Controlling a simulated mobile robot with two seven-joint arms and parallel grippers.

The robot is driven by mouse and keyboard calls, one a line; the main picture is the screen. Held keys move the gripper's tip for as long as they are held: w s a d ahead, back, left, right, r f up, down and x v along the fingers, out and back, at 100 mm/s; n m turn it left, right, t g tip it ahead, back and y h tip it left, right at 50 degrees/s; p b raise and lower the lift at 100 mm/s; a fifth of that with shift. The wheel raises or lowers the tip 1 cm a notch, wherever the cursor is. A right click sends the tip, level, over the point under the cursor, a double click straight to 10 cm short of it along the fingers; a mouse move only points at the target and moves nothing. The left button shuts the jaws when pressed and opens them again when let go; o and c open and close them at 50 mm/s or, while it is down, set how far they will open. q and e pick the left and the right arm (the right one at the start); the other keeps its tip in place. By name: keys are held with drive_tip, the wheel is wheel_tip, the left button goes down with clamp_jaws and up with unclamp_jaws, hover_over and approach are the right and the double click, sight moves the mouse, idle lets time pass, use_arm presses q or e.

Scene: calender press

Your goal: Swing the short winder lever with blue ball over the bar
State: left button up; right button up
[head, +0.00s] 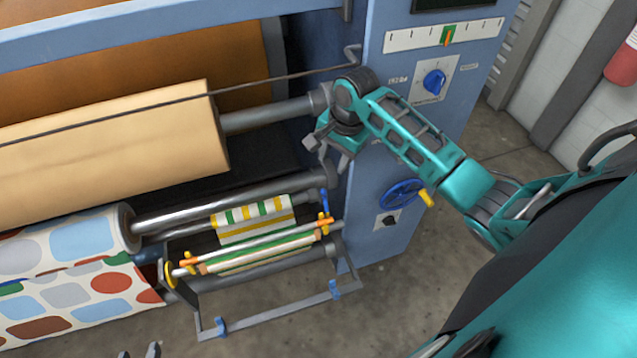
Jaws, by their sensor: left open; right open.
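The short winder lever (325,207), blue at its top end, stands near the right end of the small winder. It is small, and its ball is hard to make out. A silver bar (265,246) runs across the winder beside the lever's foot, with orange parts near both ends. My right gripper (329,150) is open and empty above the lever, apart from it, in front of the blue machine side. My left gripper (138,353) shows only its fingertips at the bottom edge, open and well left of the lever.
A grey frame (275,313) with blue hooks sticks out below the winder. A blue handwheel (402,194) and a yellow handle (426,198) sit on the machine's side panel, right of the lever. A patterned roll (80,250) lies left. The floor in front is clear.

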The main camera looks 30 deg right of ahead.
sight(324, 191)
drive_tip(key=f, duration=0.4)
drive_tip(key=w+f+b, duration=0.1)
drive_tip(key=f, duration=0.3)
drive_tip(key=w+f+b, duration=0.1)
drive_tip(key=f, duration=0.3)
drive_tip(key=shift+a+f, duration=0.25)
drive_tip(key=shift+a, duration=0.1)
clamp_jaws()
